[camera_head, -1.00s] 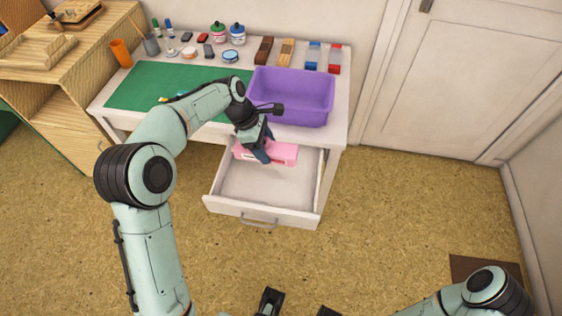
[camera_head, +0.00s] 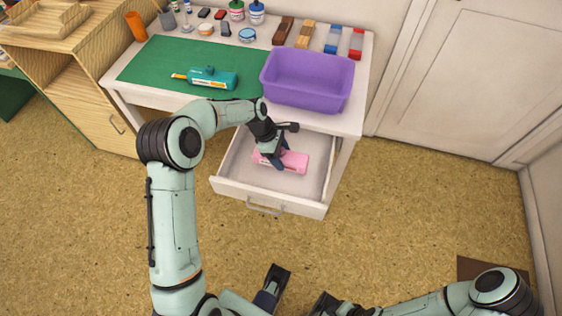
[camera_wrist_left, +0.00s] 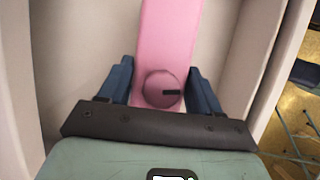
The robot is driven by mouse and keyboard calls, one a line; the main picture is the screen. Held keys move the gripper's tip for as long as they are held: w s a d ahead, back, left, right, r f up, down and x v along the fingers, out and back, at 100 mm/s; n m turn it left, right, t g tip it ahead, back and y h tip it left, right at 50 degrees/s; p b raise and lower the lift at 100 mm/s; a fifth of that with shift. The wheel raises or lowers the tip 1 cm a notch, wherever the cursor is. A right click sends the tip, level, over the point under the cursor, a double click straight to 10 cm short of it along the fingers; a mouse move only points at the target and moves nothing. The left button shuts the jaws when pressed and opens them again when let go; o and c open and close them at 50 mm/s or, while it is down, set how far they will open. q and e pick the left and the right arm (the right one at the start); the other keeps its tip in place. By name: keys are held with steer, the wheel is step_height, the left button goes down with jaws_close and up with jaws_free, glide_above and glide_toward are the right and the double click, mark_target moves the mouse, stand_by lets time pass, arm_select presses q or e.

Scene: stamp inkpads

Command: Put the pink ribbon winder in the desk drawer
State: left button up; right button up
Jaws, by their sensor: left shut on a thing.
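The pink ribbon winder (camera_head: 294,162) is inside the open desk drawer (camera_head: 262,189), lying lengthwise across its rear part. My left gripper (camera_head: 276,157) reaches down into the drawer and is shut on the winder. In the left wrist view, its blue fingers (camera_wrist_left: 163,82) flank the pink winder (camera_wrist_left: 166,40) near a round pink knob. I cannot tell whether the winder touches the drawer floor. My right gripper (camera_head: 297,293) shows at the bottom of the head view, its fingers apart and empty, away from the desk.
A purple bin (camera_head: 307,80) stands on the white desk (camera_head: 358,100) just behind the drawer. A teal tool (camera_head: 212,78) lies on the green mat (camera_head: 150,62). Jars, blocks and an orange cup (camera_head: 136,26) line the desk's back. The drawer's front part is empty.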

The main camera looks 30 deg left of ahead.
arm_select(q)
steer(key=shift+f, duration=2.1)
steer(key=shift+f+b, duration=0.1)
steer(key=shift+b, duration=0.2)
steer(key=o, duration=1.1)
steer(key=p+v, duration=0.1)
steer(key=v, duration=1.1)
steer(key=shift+p, duration=0.3)
